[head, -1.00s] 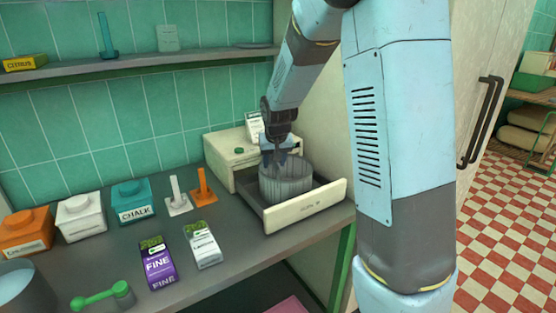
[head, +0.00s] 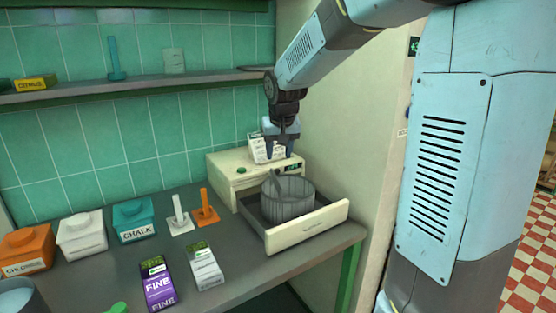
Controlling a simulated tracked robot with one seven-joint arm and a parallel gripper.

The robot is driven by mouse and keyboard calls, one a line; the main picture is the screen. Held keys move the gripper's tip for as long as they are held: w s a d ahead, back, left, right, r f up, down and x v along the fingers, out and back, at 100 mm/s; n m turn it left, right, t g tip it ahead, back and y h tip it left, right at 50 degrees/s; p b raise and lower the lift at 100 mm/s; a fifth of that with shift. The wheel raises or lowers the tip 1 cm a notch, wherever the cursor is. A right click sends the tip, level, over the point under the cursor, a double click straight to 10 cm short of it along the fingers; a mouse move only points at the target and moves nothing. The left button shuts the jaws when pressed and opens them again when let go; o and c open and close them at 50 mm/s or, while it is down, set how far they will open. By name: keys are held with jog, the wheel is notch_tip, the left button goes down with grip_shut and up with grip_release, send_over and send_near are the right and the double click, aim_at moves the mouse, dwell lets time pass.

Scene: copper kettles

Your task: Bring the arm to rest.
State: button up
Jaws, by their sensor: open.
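My arm reaches in from the upper right of the head view. My gripper (head: 280,154) points down, open and with nothing seen between its fingers. It hangs in front of a white carton (head: 257,148) and covers part of it. Below it, apart from it, a grey ribbed pot (head: 288,202) stands upright in the pulled-out drawer (head: 312,229) of a cream unit (head: 226,171). A grey stick-like piece (head: 274,184) leans in the pot's mouth; its lower end is hidden.
On the counter (head: 246,279) stand orange (head: 26,252), white (head: 81,236) and teal (head: 133,220) canisters, two small upright-handled pieces, a purple carton (head: 157,284) and a grey-white carton (head: 205,267). A shelf (head: 150,88) runs along the tiled wall. A pale wall stands right of the drawer.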

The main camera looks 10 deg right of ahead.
jog(key=shift+s+r, duration=0.1)
jog(key=shift+r, duration=0.1)
jog(key=s+d+r, duration=0.1)
jog(key=s+d, duration=0.1)
jog(key=s, duration=1.2)
jog(key=s+d+r+t, duration=0.1)
jog(key=s+d+r, duration=0.1)
jog(key=s, duration=1.3)
jog(key=shift+d, duration=0.3)
jog(key=shift+r, duration=0.1)
jog(key=shift+c, duration=0.4)
